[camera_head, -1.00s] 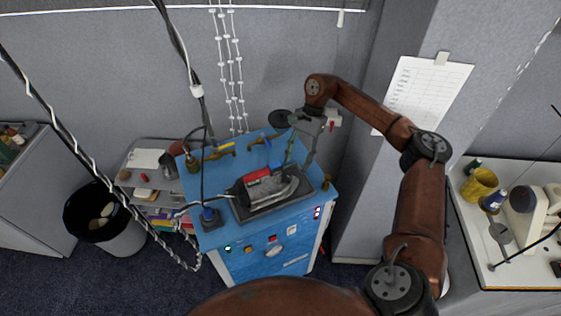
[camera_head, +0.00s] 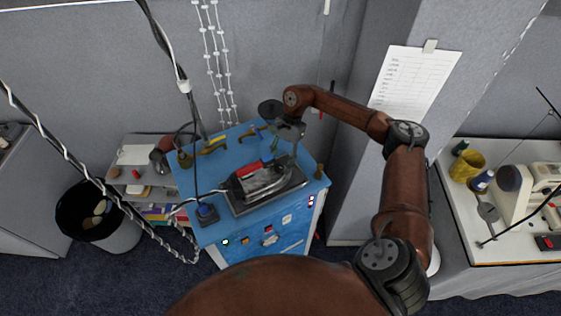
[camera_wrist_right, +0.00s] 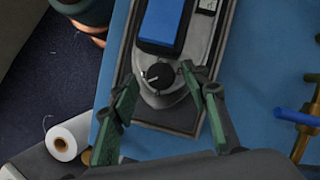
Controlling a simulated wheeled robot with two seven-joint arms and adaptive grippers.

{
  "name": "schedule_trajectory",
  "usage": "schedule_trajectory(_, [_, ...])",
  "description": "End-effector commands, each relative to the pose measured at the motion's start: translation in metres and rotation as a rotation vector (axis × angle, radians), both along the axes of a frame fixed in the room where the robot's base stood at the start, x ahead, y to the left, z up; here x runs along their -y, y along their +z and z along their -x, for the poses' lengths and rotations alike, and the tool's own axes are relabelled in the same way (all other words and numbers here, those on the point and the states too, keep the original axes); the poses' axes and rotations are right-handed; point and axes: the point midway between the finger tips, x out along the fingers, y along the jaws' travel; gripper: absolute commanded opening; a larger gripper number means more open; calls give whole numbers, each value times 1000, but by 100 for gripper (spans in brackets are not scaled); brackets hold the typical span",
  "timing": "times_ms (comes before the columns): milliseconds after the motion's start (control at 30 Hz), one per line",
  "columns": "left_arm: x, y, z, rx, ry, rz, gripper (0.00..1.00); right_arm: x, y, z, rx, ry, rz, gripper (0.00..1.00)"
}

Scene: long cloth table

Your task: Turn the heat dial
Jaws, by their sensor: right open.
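A small round black dial (camera_wrist_right: 160,76) with a pale pointer mark sits on the metal nose of the iron in the right wrist view. My right gripper (camera_head: 288,150) is open near the iron's right, far end. In the wrist view, its green fingertips (camera_wrist_right: 160,87) are spread to either side of the dial, with nothing held. Finger contact with the iron cannot be told. My left gripper is not in view.
Cables hang at left above a bin (camera_head: 100,215). A wall stands behind, and a sewing table (camera_head: 470,230) is at right.

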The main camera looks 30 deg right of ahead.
Motion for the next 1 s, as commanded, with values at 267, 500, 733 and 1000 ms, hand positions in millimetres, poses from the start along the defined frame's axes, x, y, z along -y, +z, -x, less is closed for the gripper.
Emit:
schedule_trajectory(267, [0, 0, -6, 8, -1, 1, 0, 0, 0, 0, 0, 0, 0, 35])
schedule_trajectory(500, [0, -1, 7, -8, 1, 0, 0, 0, 0, 0, 0, 0, 0, 18])
schedule_trajectory(733, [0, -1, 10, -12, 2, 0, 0, 0, 0, 0, 0, 0, 0, 2])
schedule_trajectory(1000, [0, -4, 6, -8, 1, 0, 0, 0, -1, 0, 1, -22, 0, 0])
